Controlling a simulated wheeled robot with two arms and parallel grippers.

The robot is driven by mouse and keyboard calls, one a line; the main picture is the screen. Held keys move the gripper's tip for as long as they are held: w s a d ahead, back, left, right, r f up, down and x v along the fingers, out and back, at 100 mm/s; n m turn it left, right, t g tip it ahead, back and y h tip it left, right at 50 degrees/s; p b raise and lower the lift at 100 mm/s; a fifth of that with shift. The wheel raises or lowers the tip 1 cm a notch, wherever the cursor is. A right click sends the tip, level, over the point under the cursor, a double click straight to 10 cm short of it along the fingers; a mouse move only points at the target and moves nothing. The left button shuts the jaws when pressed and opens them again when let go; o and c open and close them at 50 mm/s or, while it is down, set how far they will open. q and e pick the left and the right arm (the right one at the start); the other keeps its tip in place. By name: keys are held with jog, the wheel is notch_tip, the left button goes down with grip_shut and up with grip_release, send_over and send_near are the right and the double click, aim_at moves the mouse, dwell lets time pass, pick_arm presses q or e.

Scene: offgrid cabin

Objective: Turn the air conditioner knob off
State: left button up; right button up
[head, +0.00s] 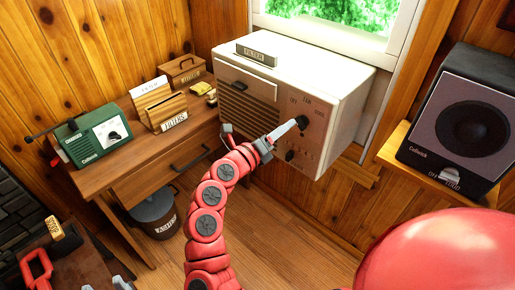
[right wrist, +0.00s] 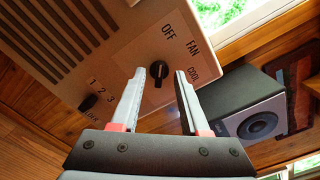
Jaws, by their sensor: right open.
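The air conditioner (head: 330,82) is a beige box under the window, with a slatted front. Its black upper knob (head: 301,122) has OFF, FAN and COOL labels around it. In the right wrist view this knob (right wrist: 159,70) appears between the fingertips, its ridge running roughly up and down; I cannot tell which label it points to. A second, lower knob (head: 290,155) with numbers also shows in the right wrist view (right wrist: 88,102). My right gripper (head: 301,121) is open in front of the upper knob; contact is unclear. My left gripper is not clearly visible.
A black speaker (head: 462,120) stands on a wooden shelf right of the air conditioner. A wooden desk (head: 110,172) at left holds a green device (head: 95,135) and a filter box (head: 158,104). A bucket (head: 155,214) stands below. Open floor lies below the air conditioner.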

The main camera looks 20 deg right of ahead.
jog(key=b+v, duration=0.1)
jog(key=v, duration=1.1)
jog(key=shift+s+a, duration=0.2)
jog(key=shift+a, duration=0.05)
jog(key=shift+d, duration=0.1)
